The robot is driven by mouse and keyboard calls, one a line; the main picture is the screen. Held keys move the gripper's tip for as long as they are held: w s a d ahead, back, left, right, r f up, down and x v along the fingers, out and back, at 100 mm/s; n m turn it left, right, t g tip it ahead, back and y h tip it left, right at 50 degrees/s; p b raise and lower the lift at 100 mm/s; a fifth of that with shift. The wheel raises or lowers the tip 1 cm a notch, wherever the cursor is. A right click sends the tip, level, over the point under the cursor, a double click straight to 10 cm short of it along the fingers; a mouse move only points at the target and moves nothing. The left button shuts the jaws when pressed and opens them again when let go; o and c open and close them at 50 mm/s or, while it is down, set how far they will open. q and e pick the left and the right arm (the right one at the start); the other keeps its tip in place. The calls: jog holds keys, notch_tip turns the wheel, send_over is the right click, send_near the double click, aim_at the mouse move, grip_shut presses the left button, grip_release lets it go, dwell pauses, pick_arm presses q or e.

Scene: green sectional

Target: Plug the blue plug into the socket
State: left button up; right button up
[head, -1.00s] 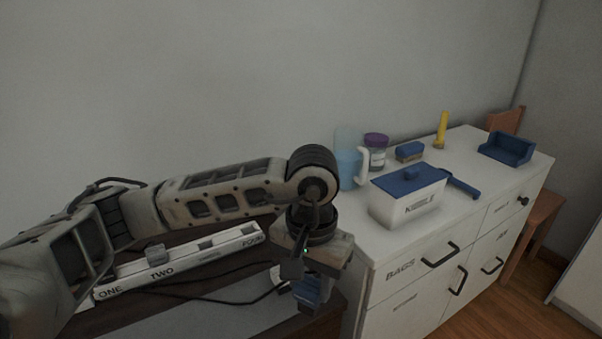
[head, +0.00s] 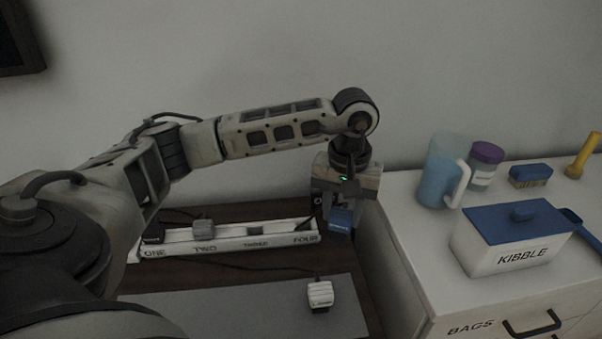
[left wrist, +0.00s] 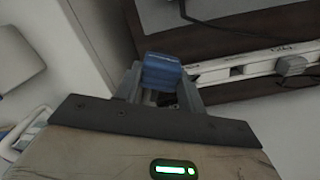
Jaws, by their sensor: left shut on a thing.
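My left gripper (head: 340,208) is shut on the blue plug (head: 341,221). It holds the plug off the right end of the white power strip (head: 225,246), which is labelled ONE to FOUR. In the left wrist view the blue plug (left wrist: 161,72) sits between the fingers, apart from the strip (left wrist: 250,70). A grey plug (head: 203,229) stands at TWO, and a dark one (head: 153,234) shows at ONE. The socket at THREE (head: 255,231) looks empty. A dark cord shows near FOUR; the gripper crowds that end, so its socket is unclear. My right gripper is out of view.
A white plug (head: 320,294) lies on the grey mat (head: 240,305) in front of the strip. A white cabinet to the right carries a blue pitcher (head: 437,172), a purple-lidded jar (head: 484,168), a brush (head: 530,176) and a kibble box (head: 508,245). The wall is close behind.

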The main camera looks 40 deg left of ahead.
pick_arm(q)
jog(key=w+a+n, duration=0.2)
jog(key=a+n, duration=0.3)
jog(key=a, duration=0.6)
jog(key=shift+w+a+r, duration=0.15)
jog(key=shift+a+r, duration=0.05)
jog(key=shift+a, duration=0.05)
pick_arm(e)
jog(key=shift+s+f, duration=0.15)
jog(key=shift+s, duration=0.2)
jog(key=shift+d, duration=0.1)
pick_arm(q)
jog(key=shift+f, duration=0.1)
notch_tip(320, 180, down, 6)
jog(key=b, duration=0.3)
jog(key=shift+b, duration=0.4)
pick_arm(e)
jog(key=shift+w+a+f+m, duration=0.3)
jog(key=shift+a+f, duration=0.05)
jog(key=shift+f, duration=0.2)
pick_arm(q)
jog(key=shift+r, duration=0.2)
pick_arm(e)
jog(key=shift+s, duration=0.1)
